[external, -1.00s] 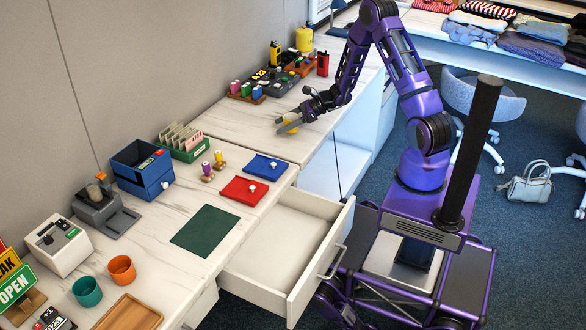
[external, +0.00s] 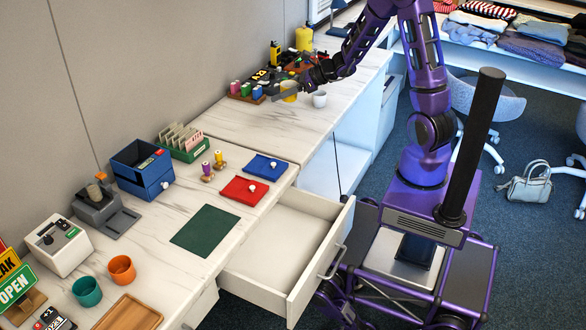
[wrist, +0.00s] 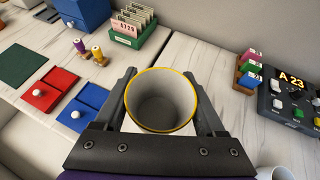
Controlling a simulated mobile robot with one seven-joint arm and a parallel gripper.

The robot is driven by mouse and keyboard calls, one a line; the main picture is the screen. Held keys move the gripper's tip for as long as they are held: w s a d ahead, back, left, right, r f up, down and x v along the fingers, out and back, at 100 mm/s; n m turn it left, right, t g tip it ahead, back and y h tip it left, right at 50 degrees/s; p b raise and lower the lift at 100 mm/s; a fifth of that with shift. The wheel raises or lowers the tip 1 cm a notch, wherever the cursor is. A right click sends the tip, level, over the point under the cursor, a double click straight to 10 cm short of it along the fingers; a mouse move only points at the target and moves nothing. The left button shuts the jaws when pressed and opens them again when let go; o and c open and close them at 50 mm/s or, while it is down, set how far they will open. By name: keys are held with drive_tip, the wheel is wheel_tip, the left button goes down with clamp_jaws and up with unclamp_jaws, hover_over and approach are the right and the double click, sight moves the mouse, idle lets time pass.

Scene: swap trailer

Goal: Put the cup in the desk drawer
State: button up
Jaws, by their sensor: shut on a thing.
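My gripper (external: 284,96) is shut on a yellow cup (external: 289,88) above the far part of the counter. In the wrist view the cup (wrist: 161,128) sits upright between the two fingers, showing a yellow rim and an empty grey inside. A white cup (external: 320,99) stands on the counter just right of my gripper; part of it shows at the lower right of the wrist view (wrist: 275,174). The desk drawer (external: 278,245) is pulled open under the near counter and looks empty.
Several coloured blocks and a control box (wrist: 292,100) stand behind my gripper. Teal (external: 87,291) and orange (external: 122,269) cups stand at the near left.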

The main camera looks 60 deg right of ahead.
drive_tip(key=shift+s+a+r+m+h, duration=0.4)
drive_tip(key=shift+s+a+r+m, duration=0.15)
drive_tip(key=shift+r, duration=0.3)
drive_tip(key=w+a+f+n+y, duration=0.1)
drive_tip(key=w+a+n+y, duration=0.1)
drive_tip(key=w+a, duration=0.5)
drive_tip(key=shift+a+f+n+g, duration=0.2)
drive_tip(key=shift+a+n+g, duration=0.2)
drive_tip(key=shift+a, duration=0.75)
drive_tip(key=w+a+f+n+y, duration=0.1)
drive_tip(key=w+a, duration=0.1)
drive_tip(key=a, duration=0.4)
drive_tip(key=w+a+f+n+g+y, duration=0.1)
drive_tip(key=w+a, duration=0.2)
drive_tip(key=a, duration=0.3)
drive_tip(key=shift+a+n+g+y, duration=0.3)
drive_tip(key=shift+a+n+y, duration=0.05)
drive_tip(key=shift+y, duration=0.05)
drive_tip(key=n+g+y, duration=0.2)
drive_tip(key=n+g, duration=0.1)
drive_tip(key=n, duration=0.1)
hover_over(169, 214)
wheel_tip(169, 214, down, 10)
drive_tip(key=shift+r+b, duration=0.1)
drive_tip(key=shift+b, duration=0.2)
drive_tip(key=shift+f+b, duration=0.3)
drive_tip(key=shift+f, duration=2.15)
